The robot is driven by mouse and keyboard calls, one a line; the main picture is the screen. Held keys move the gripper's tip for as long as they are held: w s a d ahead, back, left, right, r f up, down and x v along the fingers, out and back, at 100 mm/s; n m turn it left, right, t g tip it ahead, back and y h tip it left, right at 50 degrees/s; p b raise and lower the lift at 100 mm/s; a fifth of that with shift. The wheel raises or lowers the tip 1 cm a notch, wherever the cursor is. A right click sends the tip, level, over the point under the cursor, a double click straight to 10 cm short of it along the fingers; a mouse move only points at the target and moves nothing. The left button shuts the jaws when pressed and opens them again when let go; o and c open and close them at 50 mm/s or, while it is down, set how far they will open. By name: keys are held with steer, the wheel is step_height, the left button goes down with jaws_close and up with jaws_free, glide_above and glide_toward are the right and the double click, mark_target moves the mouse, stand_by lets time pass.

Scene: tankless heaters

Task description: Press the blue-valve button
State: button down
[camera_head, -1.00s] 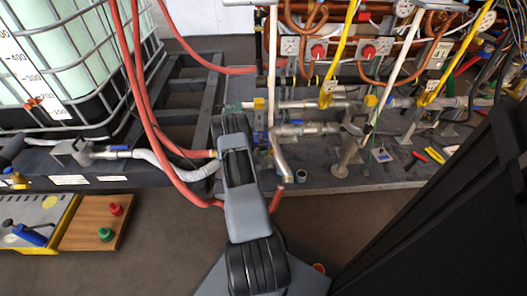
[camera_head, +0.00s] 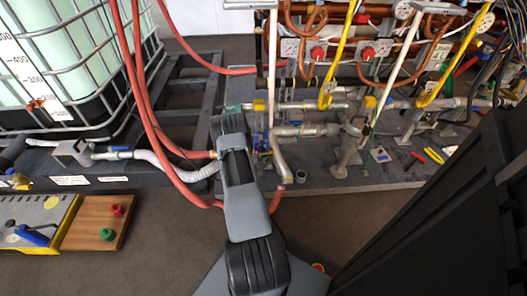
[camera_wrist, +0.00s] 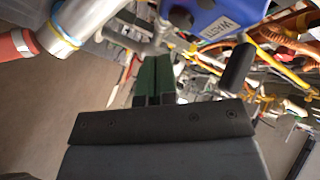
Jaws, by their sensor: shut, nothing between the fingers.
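A blue part (camera_wrist: 215,18) with a white label partly reading "WAST" fills the upper middle of the wrist view, with a black cylinder (camera_wrist: 237,67) below its right side. I cannot tell which surface is the button. My gripper (camera_wrist: 154,62) has dark green fingers that are shut and empty. Its tips point up the wrist view, below and left of the blue part, apparently apart from it. In the head view my arm hides the gripper; small blue parts (camera_head: 258,141) show just right of the arm, beside the pipes.
A silver pipe with a red end (camera_wrist: 15,45) is at the wrist view's left. Red hoses (camera_head: 140,100) hang left of my arm. A board with a red button (camera_head: 116,209) and a green button (camera_head: 106,234) lies at the lower left. Bare floor (camera_head: 170,240) separates it from my arm.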

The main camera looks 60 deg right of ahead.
steer(key=shift+s+a+p, duration=0.4)
steer(key=shift+s+a, duration=0.3)
steer(key=shift+a, duration=0.25)
steer(key=shift+s+a+p, duration=0.4)
steer(key=shift+s+a, duration=0.25)
steer(key=shift+a, duration=0.3)
steer(key=shift+r, duration=0.1)
steer(key=w+a+r+m+g+y+p, duration=0.15)
steer(key=a+r+m+p, duration=0.4)
steer(key=r, duration=0.75)
steer(key=w+a+r+m+y+p, duration=0.1)
steer(key=a+r+m+y+p, duration=0.15)
steer(key=r+m+p, duration=0.85)
steer(key=w+a+r+m+g+y+p, duration=0.15)
steer(key=a+r+m, duration=0.35)
steer(key=r, duration=1.1)
steer(key=s+a+r+m+t+y+p, duration=0.1)
steer(key=a+r+m+t+y+p, duration=0.3)
steer(key=a+r+m+p, duration=0.4)
steer(key=s+a+r+m+t+y+p, duration=0.2)
steer(key=a+r+m+t+y+p, duration=0.3)
steer(key=a+r, duration=1.5)
steer(key=r+m+p, duration=0.1)
steer(key=m+p, duration=0.3)
steer(key=m, duration=0.2)
steer(key=shift+y, duration=0.35)
steer(key=shift+d, duration=0.1)
